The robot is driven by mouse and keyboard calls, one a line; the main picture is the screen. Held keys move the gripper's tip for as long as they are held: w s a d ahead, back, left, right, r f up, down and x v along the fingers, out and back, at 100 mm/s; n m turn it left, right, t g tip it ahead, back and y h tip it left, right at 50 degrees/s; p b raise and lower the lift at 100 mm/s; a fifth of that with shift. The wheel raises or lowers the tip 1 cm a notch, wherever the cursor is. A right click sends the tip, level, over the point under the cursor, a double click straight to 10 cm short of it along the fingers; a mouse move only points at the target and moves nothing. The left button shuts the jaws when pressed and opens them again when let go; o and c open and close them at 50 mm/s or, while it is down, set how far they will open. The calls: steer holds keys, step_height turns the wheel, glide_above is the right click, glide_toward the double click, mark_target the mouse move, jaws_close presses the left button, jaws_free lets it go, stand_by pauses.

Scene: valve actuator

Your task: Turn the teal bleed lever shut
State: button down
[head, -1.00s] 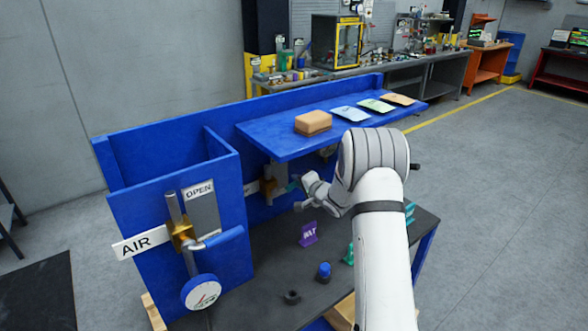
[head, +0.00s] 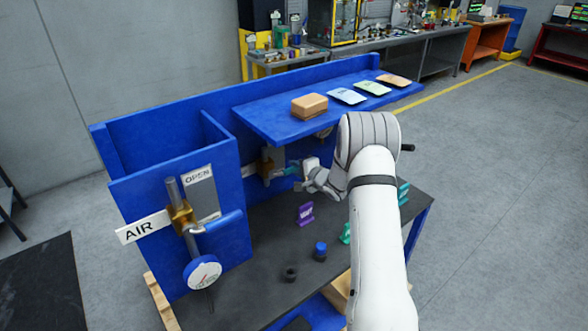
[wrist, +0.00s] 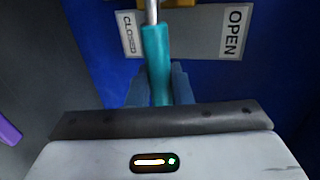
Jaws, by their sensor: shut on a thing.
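The teal bleed lever (wrist: 157,60) runs down from a brass valve body (wrist: 187,17) in the wrist view. My gripper (wrist: 158,88) is shut on the lever, with one finger on each side of its teal sleeve. A plate behind carries a CLOSED label (wrist: 129,35) to the left of the lever and an OPEN label (wrist: 233,31) to its right. In the head view the lever (head: 291,171) shows as a small teal piece between the brass valve (head: 268,163) and my gripper (head: 299,171). My fingers hide its lower end.
The blue shelf (head: 262,124) overhangs the lever and bears a brown box (head: 309,105) and several packets. A front blue panel holds a blue-handled valve (head: 224,222) and gauge (head: 202,272). A purple tag (head: 305,214) and blue-capped part (head: 320,251) stand on the dark tabletop below.

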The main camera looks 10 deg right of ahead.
steer(key=c, duration=1.7)
jaws_free()
steer(key=shift+s+f, duration=0.2)
steer(key=shift+f, duration=0.2)
steer(key=o, duration=0.4)
steer(key=shift+r, duration=0.2)
steer(key=b+v, duration=0.2)
steer(key=v, duration=0.5)
steer(key=shift+s+d+r, duration=0.15)
steer(key=shift+s+r, duration=0.05)
steer(key=shift+s, duration=0.1)
steer(key=shift+f, duration=0.1)
